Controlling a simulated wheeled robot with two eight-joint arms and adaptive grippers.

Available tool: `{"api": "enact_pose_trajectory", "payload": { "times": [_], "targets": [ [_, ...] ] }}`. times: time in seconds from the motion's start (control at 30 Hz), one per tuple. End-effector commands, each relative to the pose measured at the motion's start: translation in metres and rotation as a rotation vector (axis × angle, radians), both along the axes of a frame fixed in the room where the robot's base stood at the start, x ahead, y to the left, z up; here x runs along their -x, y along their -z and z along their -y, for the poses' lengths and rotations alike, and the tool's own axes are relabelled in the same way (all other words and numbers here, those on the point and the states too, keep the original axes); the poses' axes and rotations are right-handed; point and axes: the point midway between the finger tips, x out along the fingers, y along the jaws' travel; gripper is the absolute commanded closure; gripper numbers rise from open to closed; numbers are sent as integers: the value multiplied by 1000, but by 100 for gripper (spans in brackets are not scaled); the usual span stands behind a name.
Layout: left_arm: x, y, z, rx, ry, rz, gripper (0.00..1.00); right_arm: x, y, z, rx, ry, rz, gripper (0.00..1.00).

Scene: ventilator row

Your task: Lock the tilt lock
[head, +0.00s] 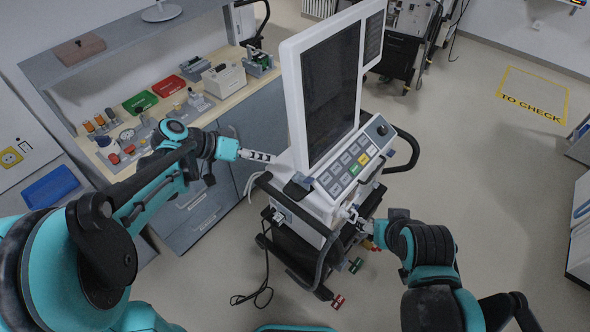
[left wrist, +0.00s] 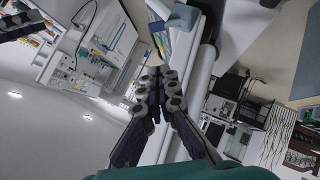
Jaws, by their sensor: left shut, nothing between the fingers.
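The ventilator has a large dark screen (head: 331,92) in a white frame above a panel of buttons (head: 350,165). A small dark blue-grey lever (head: 298,187) sits at the screen's lower left corner; it may be the tilt lock. A blue-grey part like it shows at the top of the left wrist view (left wrist: 182,19). My left gripper (head: 272,158) is shut and empty, left of the screen's lower edge, with its tips a little short of the lever. Its fingers (left wrist: 160,76) meet in the left wrist view. My right gripper (head: 352,216) is at the ventilator's front, its fingers partly hidden.
A workbench (head: 230,98) on the left carries a green tray (head: 140,102), a red tray (head: 168,86) and several devices. A black handle (head: 408,155) sticks out at the ventilator's right. A cable (head: 262,292) hangs to the floor. Open floor lies to the right, with a yellow marking (head: 533,95).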

Motion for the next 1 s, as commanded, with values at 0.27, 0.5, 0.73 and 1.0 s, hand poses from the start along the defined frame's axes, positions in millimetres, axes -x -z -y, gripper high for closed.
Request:
{"api": "enact_pose_trajectory", "payload": {
  "times": [0.27,0.5,0.73,1.0],
  "targets": [
    [-1,0,0,3,3,2,100,0,0,0,0,0,0,38],
    [-4,8,9,2,4,2,100,0,2,0,0,0,0,38],
    [-18,34,43,2,6,2,100,0,9,0,0,0,0,38],
    [-29,69,80,2,3,1,100,0,18,0,0,0,0,38]
  ]
}}
